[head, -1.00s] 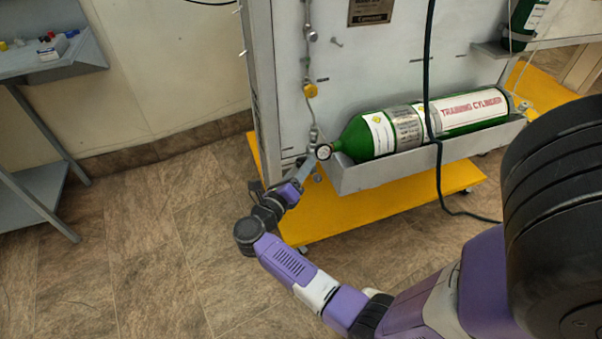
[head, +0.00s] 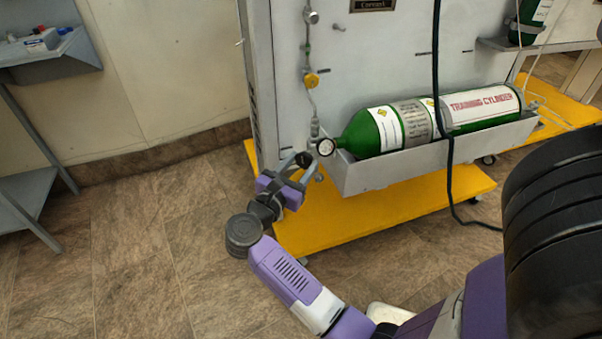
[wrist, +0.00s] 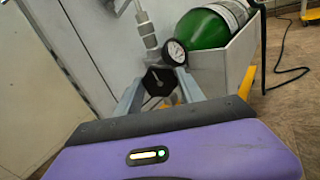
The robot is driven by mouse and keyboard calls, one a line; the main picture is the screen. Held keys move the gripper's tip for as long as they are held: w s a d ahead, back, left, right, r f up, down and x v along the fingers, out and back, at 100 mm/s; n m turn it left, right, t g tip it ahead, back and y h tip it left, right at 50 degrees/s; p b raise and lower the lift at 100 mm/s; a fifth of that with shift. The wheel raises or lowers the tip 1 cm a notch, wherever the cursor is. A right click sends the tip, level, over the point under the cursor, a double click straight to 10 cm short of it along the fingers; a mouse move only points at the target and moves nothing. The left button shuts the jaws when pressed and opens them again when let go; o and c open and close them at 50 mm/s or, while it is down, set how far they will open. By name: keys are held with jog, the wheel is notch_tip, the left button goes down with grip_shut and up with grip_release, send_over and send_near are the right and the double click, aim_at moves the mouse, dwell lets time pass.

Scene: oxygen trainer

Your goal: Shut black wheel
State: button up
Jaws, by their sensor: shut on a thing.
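The black wheel (wrist: 158,80) is a dark knob with several flat sides, just left of and below a round pressure gauge (wrist: 174,52) in the wrist view. In the head view the wheel (head: 304,159) shows small beside the gauge (head: 325,147), at the left end of the green cylinder (head: 400,128). My gripper (wrist: 160,88) has one finger on each side of the wheel and is shut on it. It also shows in the head view (head: 299,168), low in front of the panel. The contact between fingers and wheel is partly hidden.
The cylinder lies in a grey tray (head: 400,168) above a yellow base (head: 370,222). A metal line with a yellow fitting (head: 311,80) runs down the panel. A black hose (head: 446,165) hangs in front of the cylinder. Floor (head: 150,230) is clear at left.

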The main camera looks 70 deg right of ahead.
jog(key=shift+f+m+b, duration=0.2)
jog(key=shift+m+b, duration=0.75)
jog(key=shift+m, duration=0.05)
jog(key=o, duration=1.4)
jog(key=shift+r, duration=0.15)
jog(key=shift+c, duration=0.2)
jog(key=w+a+p, duration=0.1)
jog(key=a+p, duration=0.1)
jog(key=a, duration=0.5)
jog(key=shift+a, duration=0.4)
